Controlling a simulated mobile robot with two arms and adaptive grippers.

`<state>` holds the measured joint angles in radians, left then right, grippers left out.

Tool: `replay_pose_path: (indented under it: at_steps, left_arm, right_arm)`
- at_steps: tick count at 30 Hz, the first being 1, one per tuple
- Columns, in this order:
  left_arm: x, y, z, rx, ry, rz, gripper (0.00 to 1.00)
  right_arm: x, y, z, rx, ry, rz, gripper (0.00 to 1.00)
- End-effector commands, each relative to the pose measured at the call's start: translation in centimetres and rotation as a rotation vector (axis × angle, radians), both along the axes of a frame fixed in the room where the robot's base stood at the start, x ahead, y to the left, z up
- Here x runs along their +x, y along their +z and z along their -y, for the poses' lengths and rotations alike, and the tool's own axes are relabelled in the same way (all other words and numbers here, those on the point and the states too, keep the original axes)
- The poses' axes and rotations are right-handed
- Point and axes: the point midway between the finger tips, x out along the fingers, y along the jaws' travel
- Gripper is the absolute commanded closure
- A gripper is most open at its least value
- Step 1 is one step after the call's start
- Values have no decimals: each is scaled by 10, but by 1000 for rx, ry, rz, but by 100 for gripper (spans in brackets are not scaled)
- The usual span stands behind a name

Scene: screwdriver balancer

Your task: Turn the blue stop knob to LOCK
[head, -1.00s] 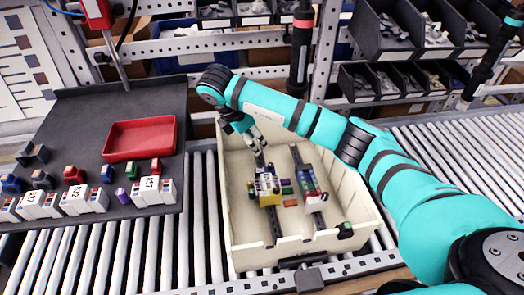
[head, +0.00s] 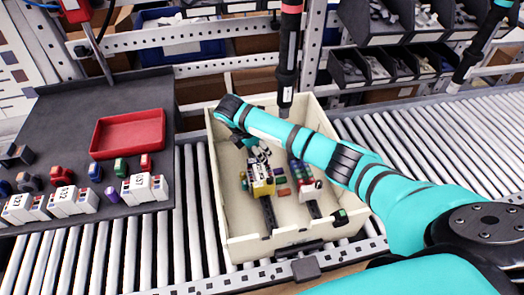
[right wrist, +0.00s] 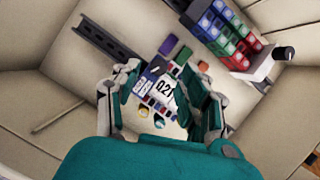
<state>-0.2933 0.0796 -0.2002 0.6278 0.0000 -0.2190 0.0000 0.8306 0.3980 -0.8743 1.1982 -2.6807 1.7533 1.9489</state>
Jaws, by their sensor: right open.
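I cannot make out a blue stop knob or a LOCK mark in either view. A dark screwdriver (head: 288,50) with a pink band hangs upright behind the cream tote; its upper end is cut off by the picture. My right gripper (head: 260,153) is inside the tote, just behind a white and yellow module (head: 262,187). In the right wrist view the open fingers (right wrist: 160,76) stand on either side of this module (right wrist: 162,92), labelled 021. Whether they touch it is unclear. My left gripper is out of view.
The cream tote (head: 229,243) stands on the roller conveyor (head: 190,205) and also holds a second module (head: 303,174) on a dark rail. A dark table at left carries a red tray (head: 128,153) and several modules. Parts bins (head: 372,68) stand behind. Rollers at right are clear.

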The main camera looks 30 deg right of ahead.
Motion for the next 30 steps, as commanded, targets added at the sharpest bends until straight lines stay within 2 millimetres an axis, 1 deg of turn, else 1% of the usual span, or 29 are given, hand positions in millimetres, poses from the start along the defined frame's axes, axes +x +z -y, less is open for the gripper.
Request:
replay_pose_path:
  at_steps: [3,6,10,17,20,27,30]
  left_arm:
    - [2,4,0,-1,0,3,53]
    - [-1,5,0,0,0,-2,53]
    - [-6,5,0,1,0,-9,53]
    - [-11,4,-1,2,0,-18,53]
    - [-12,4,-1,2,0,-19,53]
    - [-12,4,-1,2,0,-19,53]
    - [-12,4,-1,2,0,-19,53]
  right_arm:
    - [1,-15,6,1,0,-2,56]
    - [1,-24,9,0,0,-1,56]
    - [2,-29,11,0,0,1,56]
    - [2,-29,12,0,0,1,56]
    - [2,-29,11,0,0,1,68]
    - [2,-29,11,0,0,1,100]
    - [2,-29,11,0,0,1,100]
